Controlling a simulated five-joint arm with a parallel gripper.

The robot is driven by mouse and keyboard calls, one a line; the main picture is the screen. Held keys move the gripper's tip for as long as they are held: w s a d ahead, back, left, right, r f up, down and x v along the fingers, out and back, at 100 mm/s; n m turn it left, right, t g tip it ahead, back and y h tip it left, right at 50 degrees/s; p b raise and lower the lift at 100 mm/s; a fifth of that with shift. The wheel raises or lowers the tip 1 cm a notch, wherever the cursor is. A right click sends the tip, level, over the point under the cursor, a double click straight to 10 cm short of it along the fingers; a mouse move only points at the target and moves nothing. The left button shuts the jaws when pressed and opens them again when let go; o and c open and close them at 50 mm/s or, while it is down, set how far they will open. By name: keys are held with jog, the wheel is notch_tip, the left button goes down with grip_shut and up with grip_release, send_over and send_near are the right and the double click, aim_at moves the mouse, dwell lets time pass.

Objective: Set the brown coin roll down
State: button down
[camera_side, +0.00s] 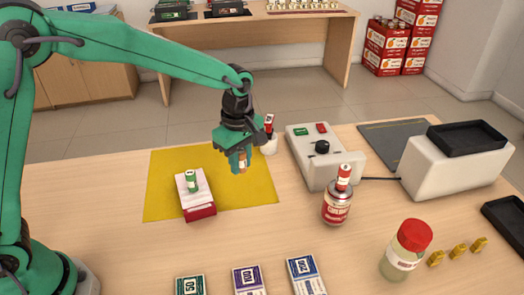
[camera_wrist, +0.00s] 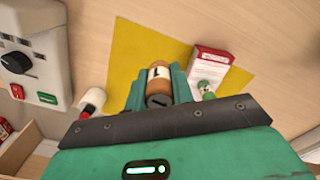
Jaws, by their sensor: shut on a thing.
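The brown coin roll (camera_side: 243,164) is held upright between the fingers of my gripper (camera_side: 238,160), over the yellow mat (camera_side: 165,165). In the wrist view the roll (camera_wrist: 159,78), brown with a pale band, sits between the two green fingers of my gripper (camera_wrist: 154,88), with the mat (camera_wrist: 138,43) behind it. The side view suggests a gap under the roll, but its exact height is hard to tell. The fingers hide part of its sides.
A red-and-white box (camera_side: 200,206) bearing a green coin roll (camera_side: 191,181) stands on the mat, left of the gripper. A white cup (camera_side: 269,146) with a red roll stands close right. A control box (camera_side: 320,160) and a can (camera_side: 337,205) topped by a red roll stand further right.

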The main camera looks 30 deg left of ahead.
jog(key=w+a+n, duration=0.2)
jog(key=w+a, duration=0.3)
send_over(226, 160)
notch_tip(226, 160, down, 8)
jog(key=shift+w+r, duration=0.1)
jog(key=shift+r, duration=0.05)
jog(key=shift+f, duration=2.05)
jog(key=shift+f, duration=0.15)
jog(key=c, duration=1.2)
grip_release()
notch_tip(226, 160, up, 12)
jog(key=shift+r, duration=0.2)
